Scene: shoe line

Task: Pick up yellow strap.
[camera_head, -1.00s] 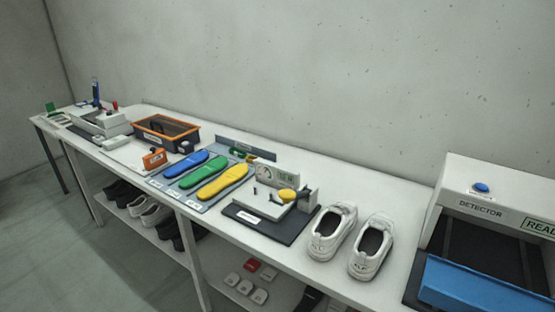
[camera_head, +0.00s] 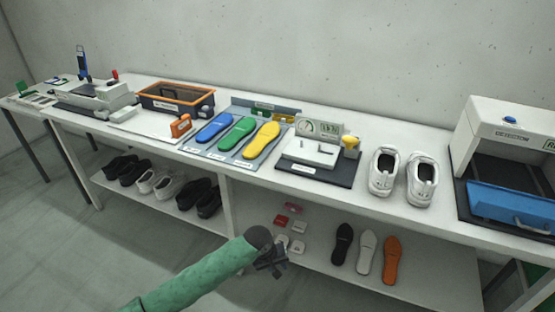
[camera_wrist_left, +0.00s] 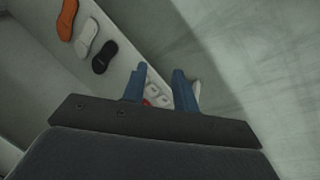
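A small yellow piece (camera_head: 288,116) shows at the back of the table, behind the yellow insole, beside a small green piece (camera_head: 262,107). It is too small to tell surely whether it is the yellow strap. My left gripper (camera_head: 270,262) is in front of the table, low beside the lower shelf, well away from the yellow piece. In the left wrist view its two blue fingers (camera_wrist_left: 161,78) stand apart with nothing held between them. My right gripper is not in view.
Blue, green and yellow insoles (camera_head: 262,140) lie on a mat. A gauge fixture (camera_head: 318,152) with a yellow knob, white shoes (camera_head: 384,172) and a detector (camera_head: 500,130) stand to the right. The lower shelf (camera_head: 325,262) holds soles and small boxes. The tabletop edge lies above my gripper.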

